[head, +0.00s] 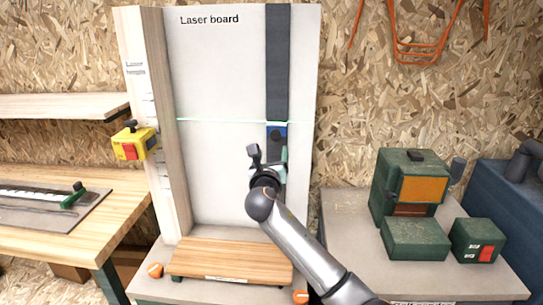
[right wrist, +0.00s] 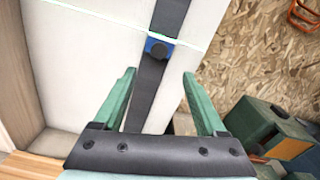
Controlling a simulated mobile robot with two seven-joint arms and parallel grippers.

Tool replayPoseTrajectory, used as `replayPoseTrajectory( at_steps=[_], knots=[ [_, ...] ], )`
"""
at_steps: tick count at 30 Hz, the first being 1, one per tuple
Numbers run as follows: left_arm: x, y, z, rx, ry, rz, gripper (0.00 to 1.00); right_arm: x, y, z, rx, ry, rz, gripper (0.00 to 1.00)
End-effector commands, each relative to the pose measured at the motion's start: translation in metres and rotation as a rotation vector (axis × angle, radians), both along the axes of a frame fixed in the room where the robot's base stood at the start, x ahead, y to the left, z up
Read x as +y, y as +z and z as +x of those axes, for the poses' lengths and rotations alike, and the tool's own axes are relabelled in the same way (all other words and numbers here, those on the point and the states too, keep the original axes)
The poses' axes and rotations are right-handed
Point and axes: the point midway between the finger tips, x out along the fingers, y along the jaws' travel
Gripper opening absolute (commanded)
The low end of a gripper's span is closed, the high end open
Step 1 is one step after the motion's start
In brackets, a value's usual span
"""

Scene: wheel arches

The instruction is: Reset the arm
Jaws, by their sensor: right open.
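My right arm reaches up from the bottom right in the head view. Its gripper (head: 268,163) is in front of the white laser board (head: 220,70), over the lower part of the dark vertical strip (head: 278,60). In the right wrist view the two green fingers of my right gripper (right wrist: 160,88) stand wide apart with nothing between them. A blue block with a dark knob (right wrist: 157,50) sits on the strip beyond the fingertips. The same blue block (head: 277,131) shows just above the gripper in the head view. My left gripper is in neither view.
A yellow box with a red face (head: 135,144) is on the board's left side. A wooden slab (head: 230,262) lies at the board's foot. Green machine boxes (head: 408,185) stand on the right bench. A wooden table (head: 125,190) is at left. A pale green line crosses the board.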

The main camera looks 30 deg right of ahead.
Motion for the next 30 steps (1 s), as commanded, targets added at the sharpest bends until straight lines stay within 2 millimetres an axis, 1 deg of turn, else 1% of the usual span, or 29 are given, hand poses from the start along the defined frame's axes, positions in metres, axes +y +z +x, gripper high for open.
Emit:
replayPoseTrajectory(
  at_steps=[16,17,19,20,23,24,26,27,29,30],
  knots=[
    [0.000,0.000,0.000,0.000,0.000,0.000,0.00,0.001,-0.001,-0.002,0.000,0.001,0.001,0.74],
    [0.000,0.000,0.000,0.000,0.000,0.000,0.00,0.002,-0.002,-0.002,0.000,0.002,0.006,0.74],
    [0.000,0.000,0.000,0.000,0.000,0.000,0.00,0.005,-0.013,-0.003,0.000,0.016,0.041,0.74],
    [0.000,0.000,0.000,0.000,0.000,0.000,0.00,0.007,-0.022,-0.004,-0.003,0.026,0.071,0.74],
    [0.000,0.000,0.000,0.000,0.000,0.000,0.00,0.020,-0.069,-0.014,-0.011,0.073,0.245,0.74],
    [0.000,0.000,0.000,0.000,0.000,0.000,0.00,0.027,-0.094,-0.020,-0.016,0.091,0.348,0.74],
    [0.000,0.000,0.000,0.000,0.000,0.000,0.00,0.039,-0.135,-0.035,-0.024,0.113,0.529,0.74],
    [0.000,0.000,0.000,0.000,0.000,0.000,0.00,0.048,-0.162,-0.047,-0.030,0.120,0.661,0.74],
    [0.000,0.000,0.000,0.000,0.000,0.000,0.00,0.061,-0.200,-0.067,-0.041,0.114,0.863,0.74],
    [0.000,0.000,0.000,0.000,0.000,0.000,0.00,0.069,-0.223,-0.082,-0.048,0.099,0.999,0.74]
  ],
)
